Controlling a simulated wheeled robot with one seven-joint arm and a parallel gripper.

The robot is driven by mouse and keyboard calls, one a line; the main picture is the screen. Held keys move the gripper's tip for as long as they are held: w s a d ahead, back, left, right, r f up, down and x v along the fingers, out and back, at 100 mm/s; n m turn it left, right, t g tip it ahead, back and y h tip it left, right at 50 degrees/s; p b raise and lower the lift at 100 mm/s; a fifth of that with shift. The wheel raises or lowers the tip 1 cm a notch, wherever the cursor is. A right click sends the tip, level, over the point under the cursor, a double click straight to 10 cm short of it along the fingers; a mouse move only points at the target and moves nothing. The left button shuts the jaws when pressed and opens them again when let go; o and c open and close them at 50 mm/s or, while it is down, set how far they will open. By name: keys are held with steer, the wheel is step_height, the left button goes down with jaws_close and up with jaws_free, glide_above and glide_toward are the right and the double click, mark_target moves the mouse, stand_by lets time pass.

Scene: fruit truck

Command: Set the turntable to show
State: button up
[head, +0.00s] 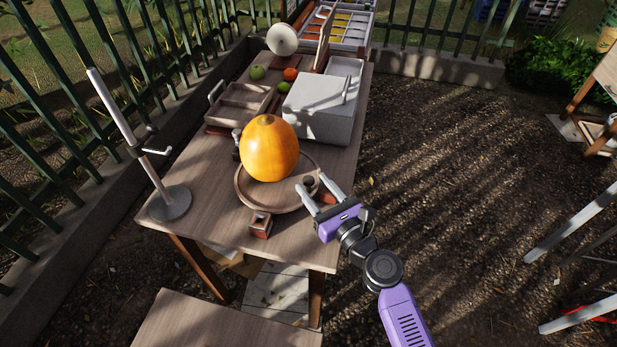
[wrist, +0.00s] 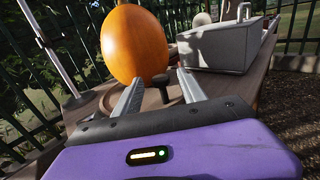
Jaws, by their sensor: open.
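A round wooden turntable (head: 285,203) lies near the front of the wooden table. A large orange pumpkin-like fruit (head: 269,148) stands upright on it, and it also shows in the wrist view (wrist: 134,44). A small dark knob (head: 308,182) rises from the turntable's right side; the wrist view shows the knob (wrist: 161,82) between and beyond my fingers. My gripper (head: 321,190) is open and empty, reaching in from the right, its fingers on either side of the knob. I cannot tell whether a finger touches it.
A metal stand (head: 170,203) with a pole is at the table's left edge. A small wooden block (head: 260,225) sits in front of the turntable. A grey box (head: 318,125), a wooden tray (head: 238,110) and small fruit stand behind.

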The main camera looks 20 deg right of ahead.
mark_target(311, 183)
steer(key=shift+w+a, duration=0.15)
steer(key=shift+w, duration=0.65)
steer(key=shift+w+a, duration=0.1)
steer(key=shift+w, duration=0.65)
jaws_close()
